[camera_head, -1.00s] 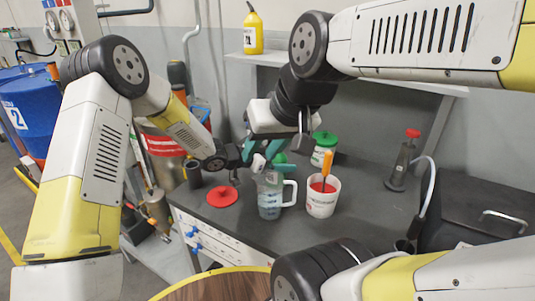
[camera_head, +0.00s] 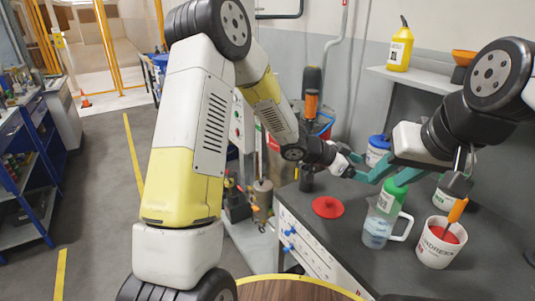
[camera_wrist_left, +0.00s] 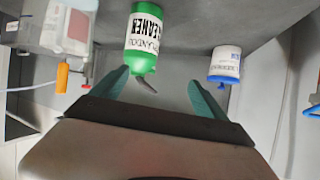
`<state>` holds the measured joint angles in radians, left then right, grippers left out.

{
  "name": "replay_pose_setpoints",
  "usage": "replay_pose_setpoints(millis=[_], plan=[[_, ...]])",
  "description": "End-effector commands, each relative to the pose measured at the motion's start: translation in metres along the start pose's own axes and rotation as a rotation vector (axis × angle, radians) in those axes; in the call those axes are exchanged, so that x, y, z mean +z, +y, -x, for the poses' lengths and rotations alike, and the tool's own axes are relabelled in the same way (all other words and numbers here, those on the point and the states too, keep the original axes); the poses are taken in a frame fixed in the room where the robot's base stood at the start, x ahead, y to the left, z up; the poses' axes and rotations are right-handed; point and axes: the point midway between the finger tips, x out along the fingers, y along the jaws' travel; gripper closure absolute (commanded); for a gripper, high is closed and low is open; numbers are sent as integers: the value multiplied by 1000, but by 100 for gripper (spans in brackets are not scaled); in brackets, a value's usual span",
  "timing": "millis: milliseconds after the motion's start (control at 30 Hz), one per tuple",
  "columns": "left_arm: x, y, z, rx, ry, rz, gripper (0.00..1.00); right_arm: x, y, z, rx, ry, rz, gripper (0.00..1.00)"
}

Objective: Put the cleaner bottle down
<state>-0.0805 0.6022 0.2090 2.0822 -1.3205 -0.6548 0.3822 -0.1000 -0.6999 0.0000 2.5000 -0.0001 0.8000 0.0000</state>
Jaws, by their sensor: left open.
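In the head view the bottle (camera_head: 387,203) is just behind the clear pitcher (camera_head: 376,230), partly covered. My left gripper (camera_wrist_left: 157,80) is open and empty. Its two teal fingers are spread, and the bottle is ahead of the tips, apart from them. My right arm reaches in from the right, with its gripper body (camera_head: 410,140) above the worktop; its finger opening is unclear among overlapping teal parts.
A blue-lidded container (camera_wrist_left: 226,65) stands beside the bottle. A white tub (camera_head: 436,248) with an orange-handled tool is right of the pitcher. A red disc (camera_head: 328,207) lies near the worktop's left edge. A yellow bottle (camera_head: 399,50) stands on the shelf above.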

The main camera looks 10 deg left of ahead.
Motion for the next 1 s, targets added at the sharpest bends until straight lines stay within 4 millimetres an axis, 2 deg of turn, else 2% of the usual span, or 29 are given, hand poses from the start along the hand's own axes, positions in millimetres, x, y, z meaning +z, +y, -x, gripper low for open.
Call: replay_pose_setpoints(millis=[100, 167, 200, 267, 300, 433, 500, 567, 600, 700, 800, 900, 1000], plan=[[-18, -43, 53, -212, -90, 4, 15, 0, 0, 0, 0, 0, 0, 64], [-23, -62, 86, -325, -143, 27, 15, 0, 0, 0, 0, 0, 0, 64], [-25, -70, 109, -393, -177, 47, 15, 0, 0, 0, 0, 0, 0, 64], [-28, -79, 145, -490, -225, 85, 15, 0, 0, 0, 0, 0, 0, 64], [-29, -82, 170, -551, -253, 117, 15, 0, 0, 0, 0, 0, 0, 64], [-27, -74, 247, -714, -337, 243, 15, 0, 0, 0, 0, 0, 0, 64], [-23, -60, 285, -778, -373, 326, 15, 0, 0, 0, 0, 0, 0, 64], [-18, -42, 314, -819, -399, 405, 15, 0, 0, 0, 0, 0, 0, 64], [-14, -28, 332, -839, -413, 459, 15, 0, 0, 0, 0, 0, 0, 64], [-5, 14, 366, -858, -436, 600, 15, 0, 0, 0, 0, 0, 0, 64], [3, 58, 387, -838, -444, 726, 15, 0, 0, 0, 0, 0, 0, 64], [8, 95, 397, -798, -442, 822, 15, 0, 0, 0, 0, 0, 0, 64], [11, 122, 400, -758, -438, 882, 15, 0, 0, 0, 0, 0, 0, 64]])
